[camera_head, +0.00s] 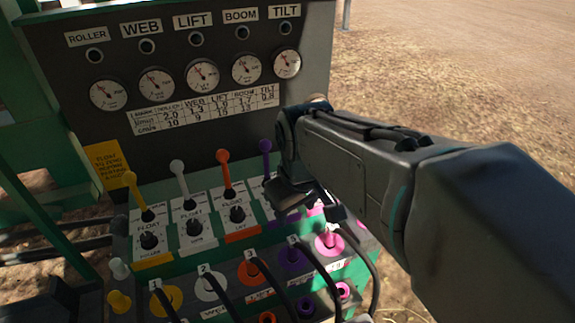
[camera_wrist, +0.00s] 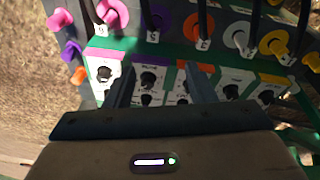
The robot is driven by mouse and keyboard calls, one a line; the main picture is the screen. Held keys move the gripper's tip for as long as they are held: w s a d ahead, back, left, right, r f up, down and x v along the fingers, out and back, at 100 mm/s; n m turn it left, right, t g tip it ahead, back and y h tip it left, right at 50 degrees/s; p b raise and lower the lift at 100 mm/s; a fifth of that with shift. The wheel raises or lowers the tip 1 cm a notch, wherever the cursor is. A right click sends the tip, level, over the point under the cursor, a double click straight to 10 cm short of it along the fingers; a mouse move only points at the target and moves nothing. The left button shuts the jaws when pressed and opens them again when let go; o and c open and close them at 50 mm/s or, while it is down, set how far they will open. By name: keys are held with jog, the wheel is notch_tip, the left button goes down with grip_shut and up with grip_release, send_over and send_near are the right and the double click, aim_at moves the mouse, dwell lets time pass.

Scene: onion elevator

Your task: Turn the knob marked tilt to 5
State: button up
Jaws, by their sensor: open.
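The TILT label (camera_head: 284,12) is at the top right of the control panel in the head view, above a gauge. The pink-edged plate, last in the row, carries a black knob (camera_wrist: 103,73) at the left of the wrist view; its marks are too small to read. In the head view my gripper hides this plate and knob. My gripper (camera_wrist: 160,85) is open and empty; it also shows in the head view (camera_head: 293,195). In the wrist view its fingers straddle the purple-edged plate's knob (camera_wrist: 148,78), and the pink plate's knob is just outside the left finger.
Yellow (camera_head: 136,190), white (camera_head: 180,178), orange (camera_head: 225,170) and purple (camera_head: 266,158) levers rise beside my gripper, with black knobs below them. Black hoses with coloured round fittings (camera_head: 211,286) fill the front. Open dirt ground (camera_head: 450,80) lies to the right.

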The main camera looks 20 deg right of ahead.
jog(key=w+d+r+n+g+b, duration=0.1)
jog(key=w+d+n+g+b, duration=0.15)
jog(key=w+d+n, duration=1.1)
jog(key=shift+n, duration=0.45)
jog(key=w+f, duration=0.1)
jog(key=f, duration=0.8)
jog(key=w+a+f, duration=0.1)
jog(key=f, duration=0.3)
jog(key=shift+w+a+f, duration=0.1)
jog(key=shift+w+f, duration=0.15)
jog(key=shift+w, duration=0.05)
jog(key=c, duration=1)
